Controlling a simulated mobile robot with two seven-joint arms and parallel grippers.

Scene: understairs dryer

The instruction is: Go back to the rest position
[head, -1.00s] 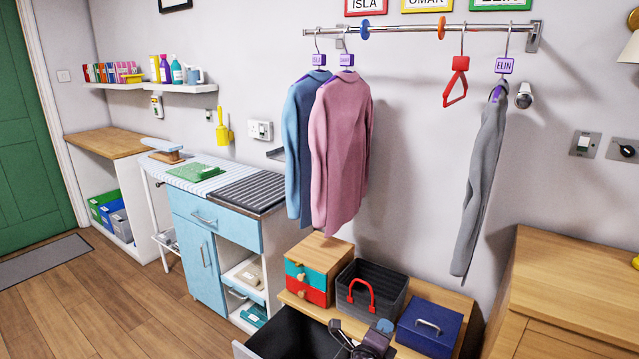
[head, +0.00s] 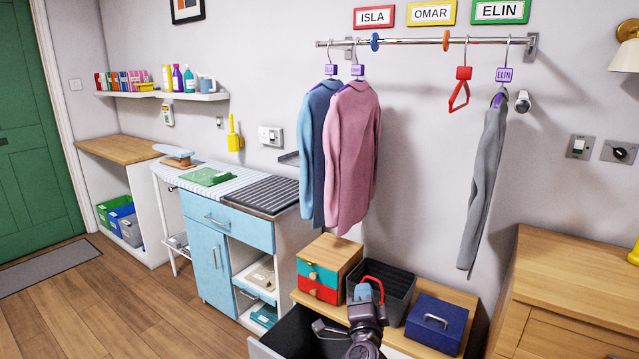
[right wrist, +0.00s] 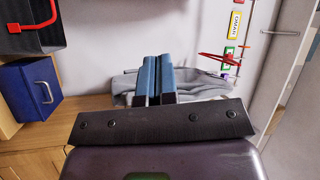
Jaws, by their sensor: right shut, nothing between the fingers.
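My right gripper (head: 363,291) shows at the bottom middle of the head view, in front of the dark basket. Its blue fingers lie side by side in the right wrist view (right wrist: 161,80), shut with nothing between them. My left gripper is not in view. On the wall rail (head: 420,42) hang a blue garment (head: 314,140), a pink garment (head: 352,150) and a grey garment (head: 485,180). A red hanger (head: 459,90) hangs empty between the pink and grey garments.
Near the gripper are a dark basket (head: 398,276) with a red handle, a blue box (head: 434,322) and a small drawer unit (head: 325,275) on a low wooden bench. A wooden cabinet (head: 575,275) stands at right. Open floor (head: 130,310) lies at lower left.

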